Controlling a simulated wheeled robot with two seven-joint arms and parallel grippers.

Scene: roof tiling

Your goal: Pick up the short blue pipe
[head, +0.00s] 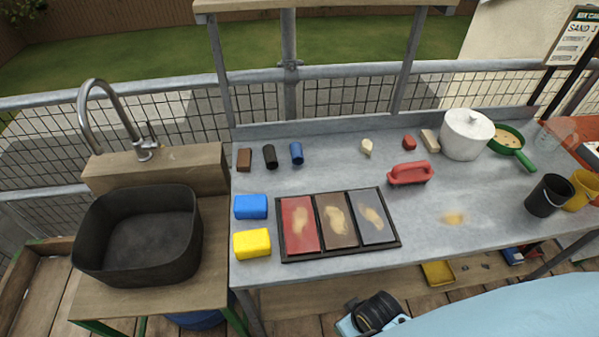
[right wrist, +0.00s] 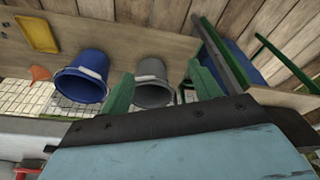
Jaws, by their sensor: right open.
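The short blue pipe (head: 296,153) stands upright at the back left of the grey worktable (head: 440,225), just right of a black pipe (head: 270,157) and apart from it. A brown block (head: 244,160) is left of the black pipe. My right gripper (right wrist: 160,84) shows in the right wrist view with its green fingers apart and nothing between them. It faces buckets and a wooden wall, and the blue pipe is not in that view. The head view does not show the right gripper's fingers. My left gripper is in neither view.
A blue block (head: 250,207), a yellow block (head: 252,243) and a three-panel tray (head: 392,243) lie in front of the pipes. A black sink (head: 138,235) stands left. Bare tabletop surrounds the blue pipe.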

